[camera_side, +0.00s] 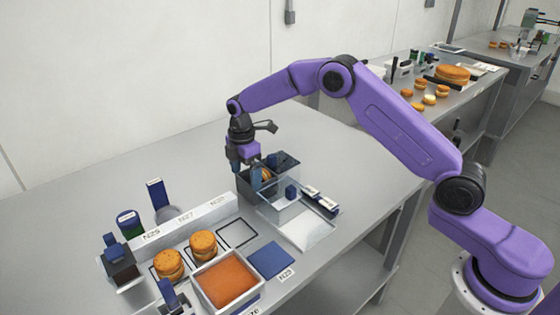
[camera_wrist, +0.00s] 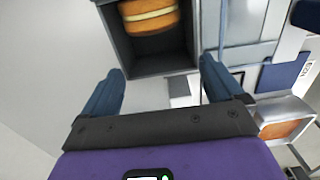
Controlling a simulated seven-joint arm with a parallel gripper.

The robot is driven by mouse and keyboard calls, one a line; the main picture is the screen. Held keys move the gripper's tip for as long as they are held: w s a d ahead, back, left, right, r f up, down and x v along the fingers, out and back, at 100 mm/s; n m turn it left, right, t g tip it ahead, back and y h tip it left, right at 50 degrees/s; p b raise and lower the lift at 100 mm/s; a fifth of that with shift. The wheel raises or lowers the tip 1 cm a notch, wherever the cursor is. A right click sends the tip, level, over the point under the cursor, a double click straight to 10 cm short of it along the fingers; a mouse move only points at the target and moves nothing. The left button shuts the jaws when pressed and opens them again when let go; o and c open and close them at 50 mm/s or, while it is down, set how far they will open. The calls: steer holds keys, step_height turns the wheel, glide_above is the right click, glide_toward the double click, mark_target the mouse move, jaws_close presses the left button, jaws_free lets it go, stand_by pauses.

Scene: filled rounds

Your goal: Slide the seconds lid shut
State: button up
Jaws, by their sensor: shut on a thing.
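A grey open-topped box (camera_side: 282,160) stands under my gripper, and its dark inside also shows in the wrist view (camera_wrist: 155,62). A filled round (camera_wrist: 150,15) with a pale middle layer lies in it. My gripper (camera_side: 246,174) is at the box's left end. In the wrist view my fingers (camera_wrist: 162,68) stand apart, one on each side of that end, shut on the box; the contact itself is hard to see. The knob is apart from my fingers.
A white plate (camera_side: 305,228) and dark labelled strips (camera_side: 320,202) lie right of the box. The table behind the box is clear.

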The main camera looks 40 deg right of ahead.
steer(key=a, duration=0.4)
steer(key=shift+r, duration=0.15)
steer(key=shift+a, duration=0.35)
jaws_close()
steer(key=shift+a, duration=1.8)
steer(key=shift+a, duration=4.4)
steer(key=shift+o, duration=2)
jaws_free()
